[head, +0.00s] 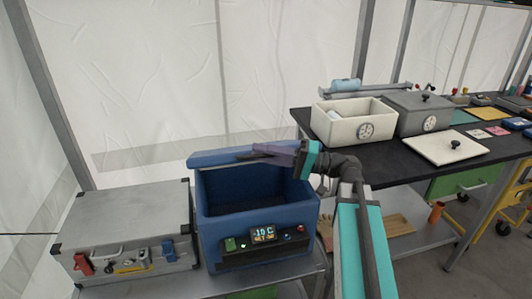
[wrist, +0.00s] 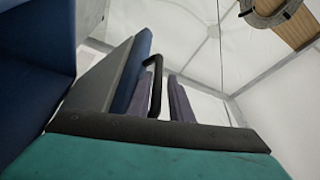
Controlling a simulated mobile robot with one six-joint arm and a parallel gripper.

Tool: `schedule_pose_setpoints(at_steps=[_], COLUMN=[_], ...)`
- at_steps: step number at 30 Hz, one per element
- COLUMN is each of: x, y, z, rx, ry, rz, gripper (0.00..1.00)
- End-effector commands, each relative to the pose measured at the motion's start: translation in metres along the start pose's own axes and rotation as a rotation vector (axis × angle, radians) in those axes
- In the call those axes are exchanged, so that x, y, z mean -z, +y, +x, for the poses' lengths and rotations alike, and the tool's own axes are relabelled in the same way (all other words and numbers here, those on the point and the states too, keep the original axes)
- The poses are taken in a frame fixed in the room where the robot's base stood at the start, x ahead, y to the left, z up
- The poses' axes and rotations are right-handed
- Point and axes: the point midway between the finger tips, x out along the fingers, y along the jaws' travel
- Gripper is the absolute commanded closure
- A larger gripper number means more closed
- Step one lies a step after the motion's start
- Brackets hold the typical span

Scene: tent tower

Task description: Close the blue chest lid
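The blue chest (head: 258,222) stands on a low grey bench, its dark inside showing. Its blue lid (head: 215,158) is raised and seen almost edge-on at the top rear of the chest. In the wrist view the lid (wrist: 132,77) shows a blue edge and a grey face, with a black handle (wrist: 156,84) beside it. My gripper (head: 262,153) is at the lid. Its two purple-grey fingers (wrist: 165,92) stand apart, with the handle at the gap between them. Whether a finger touches the handle cannot be told.
A grey metal case (head: 128,222) stands close on the chest's left. A black-topped table (head: 385,151) at the right holds a white open box (head: 350,122), a grey lidded box (head: 418,110) and a loose white lid (head: 445,147). Tent wall and poles stand behind.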

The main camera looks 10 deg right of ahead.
Motion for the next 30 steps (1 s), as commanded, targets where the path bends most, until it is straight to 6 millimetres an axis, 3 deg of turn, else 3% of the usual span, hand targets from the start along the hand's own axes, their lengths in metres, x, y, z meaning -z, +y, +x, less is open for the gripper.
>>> schedule_pose_setpoints(at_steps=[14,30], x=[0.002,0.002], y=[0.000,0.000], z=[-0.014,-0.087], rx=[-0.001,-0.001], ry=[0.006,0.007], rz=[-0.002,-0.002], gripper=[0.81,0.81])
